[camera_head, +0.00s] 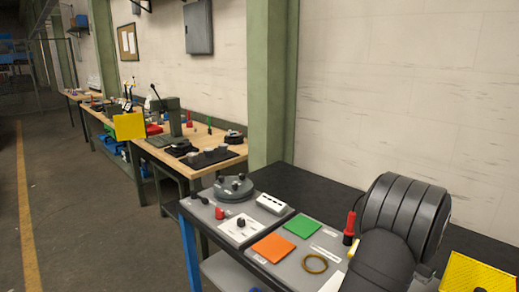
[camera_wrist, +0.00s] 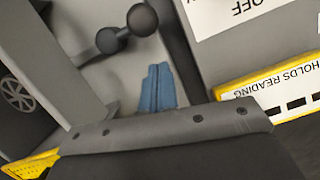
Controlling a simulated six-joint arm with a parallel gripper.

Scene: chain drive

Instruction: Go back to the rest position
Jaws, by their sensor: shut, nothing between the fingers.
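My gripper (camera_wrist: 156,88) shows in the wrist view as two blue fingertips, side by side and touching, with nothing between them. Its grey body with dark screws fills the lower part of that view. A dark handle with ball ends (camera_wrist: 126,30) is just beyond and above the fingertips in the picture; I cannot tell how far apart they are. In the head view my dark arm stands at the right front and my fingers do not show.
A bench (camera_head: 333,192) holds a grey round device (camera_head: 232,188), a green square (camera_head: 303,223), an orange square (camera_head: 272,248), a brass ring (camera_head: 314,263) and a red-handled tool (camera_head: 349,228) beside my arm. A yellow-framed sign (camera_wrist: 285,84) is at right in the wrist view. The aisle (camera_head: 75,200) is clear.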

